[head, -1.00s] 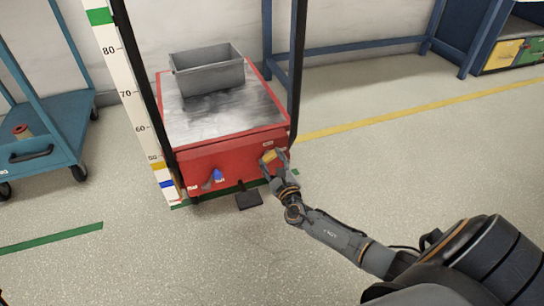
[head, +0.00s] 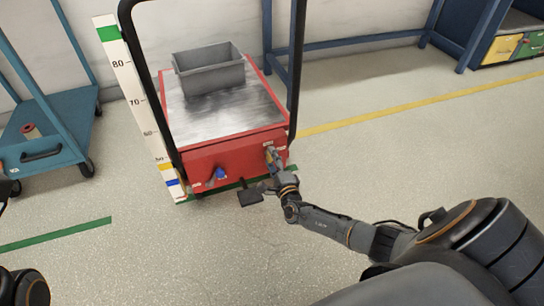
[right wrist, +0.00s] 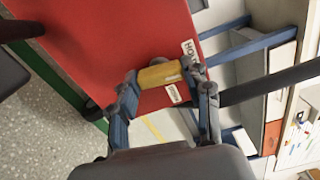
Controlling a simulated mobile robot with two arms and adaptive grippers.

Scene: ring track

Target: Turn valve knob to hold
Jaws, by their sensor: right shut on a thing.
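The red cart (head: 228,155) has a yellow valve knob (right wrist: 160,75) on the right of its front panel. My right gripper (head: 271,158) is shut on this knob, with one finger at each end of it in the right wrist view (right wrist: 160,85). A white label (right wrist: 189,48), partly readable as HOLD, is near the knob's right end. A second small label (right wrist: 174,93) is just below the knob, too small to read surely. In the head view the gripper hides most of the knob. My left gripper does not show.
A blue knob (head: 218,174) is on the left of the front panel. A black pedal (head: 250,196) sticks out below. A grey bin (head: 209,70) stands on the cart's metal top. A blue trolley (head: 45,145) is at left. Floor at right is open.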

